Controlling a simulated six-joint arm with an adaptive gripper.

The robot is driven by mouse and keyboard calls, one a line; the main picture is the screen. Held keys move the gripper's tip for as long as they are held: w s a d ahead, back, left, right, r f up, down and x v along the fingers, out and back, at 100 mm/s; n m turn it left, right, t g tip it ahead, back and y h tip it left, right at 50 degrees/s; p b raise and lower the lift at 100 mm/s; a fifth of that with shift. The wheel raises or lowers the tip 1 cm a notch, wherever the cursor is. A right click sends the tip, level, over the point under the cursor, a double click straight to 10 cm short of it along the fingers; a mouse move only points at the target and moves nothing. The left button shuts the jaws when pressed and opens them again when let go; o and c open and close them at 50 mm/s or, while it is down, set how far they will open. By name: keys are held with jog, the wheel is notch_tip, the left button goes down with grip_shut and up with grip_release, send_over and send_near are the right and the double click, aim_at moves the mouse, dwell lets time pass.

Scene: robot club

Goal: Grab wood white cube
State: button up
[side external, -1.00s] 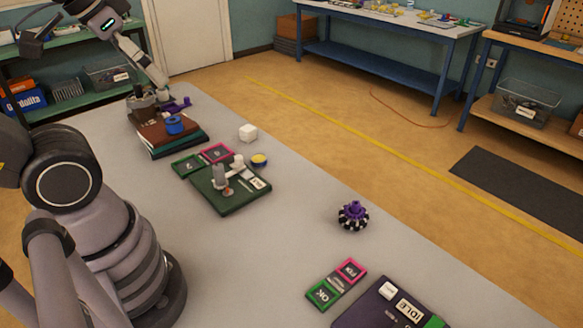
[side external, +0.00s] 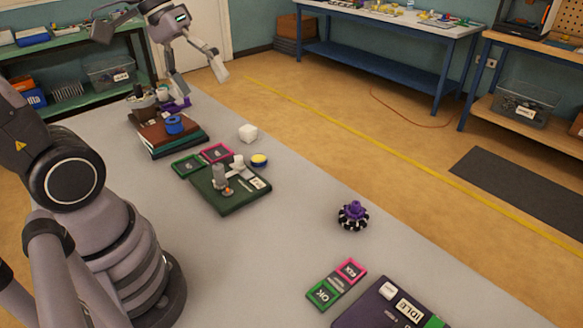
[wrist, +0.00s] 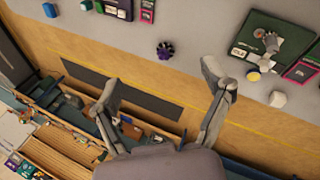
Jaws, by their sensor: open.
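The white wood cube (side external: 248,133) sits on the grey table near its far edge, beside the yellow-topped round tin. It also shows in the wrist view (wrist: 278,98), at the right beyond my right finger. My gripper (side external: 201,81) is open and empty, raised above the far end of the table, up and to the left of the cube in the side view. In the wrist view, my gripper (wrist: 160,76) has its two fingers spread wide with nothing between them. The cube is apart from both fingers.
A green board (side external: 230,196) with grey and white parts lies near the cube. Stacked books (side external: 170,142) with a blue spool on top stand left of it. A purple-and-black wheel (side external: 353,216) stands farther right. Table around the wheel is clear.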

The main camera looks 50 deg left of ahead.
jog(key=w+f+n+h, duration=0.2)
jog(key=w+n+h, duration=0.25)
jog(key=w, duration=0.35)
jog(key=n+t+y, duration=1.1)
jog(key=n, duration=1.7)
send_over(243, 131)
jog(key=s+d, duration=0.2)
jog(key=s, duration=0.8)
notch_tip(243, 131, down, 30)
jog(key=shift+w+d+r, duration=0.1)
jog(key=shift+r, duration=0.1)
jog(key=shift+n, duration=0.25)
jog(key=x, duration=0.4)
jog(key=f+x, duration=0.1)
jog(key=x, duration=0.2)
jog(key=shift+w+a+f, duration=0.1)
jog(key=shift+w+a, duration=0.05)
jog(key=shift+a, duration=0.05)
jog(key=shift+g, duration=0.3)
jog(key=shift+x, duration=2.95)
jog(key=shift+f, duration=0.1)
jog(key=shift+c, duration=0.4)
